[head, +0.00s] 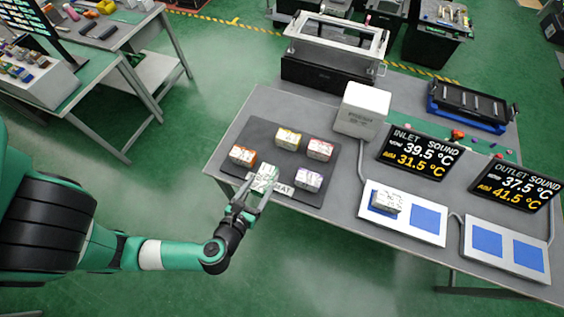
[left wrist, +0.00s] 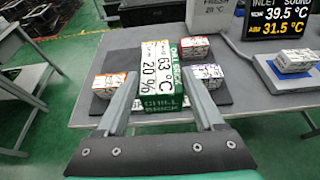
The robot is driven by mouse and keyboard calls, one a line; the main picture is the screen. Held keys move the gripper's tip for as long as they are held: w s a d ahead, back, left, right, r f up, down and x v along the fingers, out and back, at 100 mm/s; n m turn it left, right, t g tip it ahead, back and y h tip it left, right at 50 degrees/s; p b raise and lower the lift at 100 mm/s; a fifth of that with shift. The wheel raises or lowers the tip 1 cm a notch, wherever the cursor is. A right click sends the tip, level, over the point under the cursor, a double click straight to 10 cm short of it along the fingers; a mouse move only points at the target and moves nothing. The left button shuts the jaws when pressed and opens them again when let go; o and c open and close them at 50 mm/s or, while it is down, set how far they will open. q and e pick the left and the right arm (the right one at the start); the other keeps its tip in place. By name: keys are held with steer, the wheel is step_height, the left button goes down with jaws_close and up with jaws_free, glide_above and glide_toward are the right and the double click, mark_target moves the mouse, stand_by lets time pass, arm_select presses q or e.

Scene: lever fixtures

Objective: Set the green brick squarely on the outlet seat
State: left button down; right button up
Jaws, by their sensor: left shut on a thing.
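My left gripper (head: 260,188) is shut on the green brick (head: 266,173) at the front edge of the dark mat. In the left wrist view the green brick (left wrist: 160,100) stands between the two fingers, its printed white and green faces showing. I cannot tell whether it still touches the mat. The outlet seat (head: 507,270) is a white plate with two bare blue squares at the right of the table, in front of the outlet display (head: 517,187). My right gripper is not in view.
Orange (head: 242,155), yellow (head: 288,138), red (head: 320,150) and purple (head: 309,179) bricks stand on the mat (head: 262,130). A pale brick (head: 387,201) sits on the left square of the inlet plate (head: 400,229). A white box (head: 362,108) and inlet display (head: 418,152) stand behind.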

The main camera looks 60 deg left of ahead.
arm_select(q)
steer(key=shift+s+f, duration=0.1)
steer(key=shift+f, duration=0.7)
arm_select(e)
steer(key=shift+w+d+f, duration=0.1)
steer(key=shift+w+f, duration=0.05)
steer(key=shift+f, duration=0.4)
